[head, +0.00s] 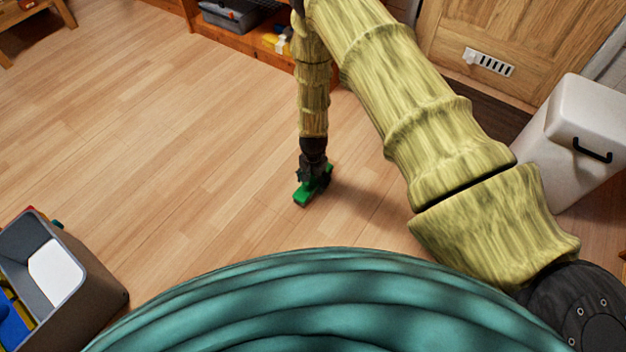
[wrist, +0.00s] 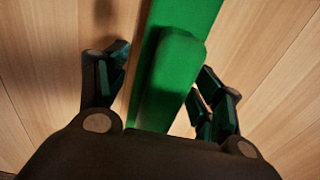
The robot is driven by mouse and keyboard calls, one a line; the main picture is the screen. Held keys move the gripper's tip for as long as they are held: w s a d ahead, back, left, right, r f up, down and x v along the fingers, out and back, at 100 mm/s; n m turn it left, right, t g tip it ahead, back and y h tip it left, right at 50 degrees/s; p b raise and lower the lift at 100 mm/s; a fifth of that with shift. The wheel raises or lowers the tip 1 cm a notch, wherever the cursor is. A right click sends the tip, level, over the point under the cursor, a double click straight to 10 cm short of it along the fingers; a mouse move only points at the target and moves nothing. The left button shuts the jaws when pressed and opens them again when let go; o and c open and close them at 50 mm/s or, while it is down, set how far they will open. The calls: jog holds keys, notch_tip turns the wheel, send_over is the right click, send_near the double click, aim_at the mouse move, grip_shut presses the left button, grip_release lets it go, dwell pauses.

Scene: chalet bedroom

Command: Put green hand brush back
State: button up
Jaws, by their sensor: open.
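The green hand brush (head: 305,194) lies on the wooden floor in the middle of the head view. In the wrist view the brush (wrist: 172,80) runs from the top edge down between my fingers. My gripper (head: 313,172) points down at the brush from above. In the wrist view my gripper (wrist: 165,90) is open, with one finger on each side of the brush. A gap shows between the left finger and the brush; the right finger is closer to it, and I cannot tell whether it touches. The brush's near end is hidden behind the gripper body.
A grey bin (head: 88,275) with colourful items stands at the lower left. A white lidded bin (head: 572,135) stands at the right, near a wooden door (head: 530,40). A wooden shelf (head: 262,45) with a grey box (head: 232,14) is at the back. The floor left of the brush is clear.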

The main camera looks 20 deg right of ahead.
notch_tip(320, 180, up, 12)
jog(key=p, duration=0.6)
jog(key=shift+r, duration=0.15)
jog(key=s+d+n, duration=0.1)
jog(key=s+n, duration=0.4)
jog(key=s, duration=1.3)
jog(key=s+d+n, duration=0.2)
jog(key=s+n, duration=0.3)
jog(key=s, duration=1.3)
jog(key=shift+s+d+r, duration=0.2)
jog(key=shift+d+r, duration=0.05)
jog(key=shift+r, duration=0.15)
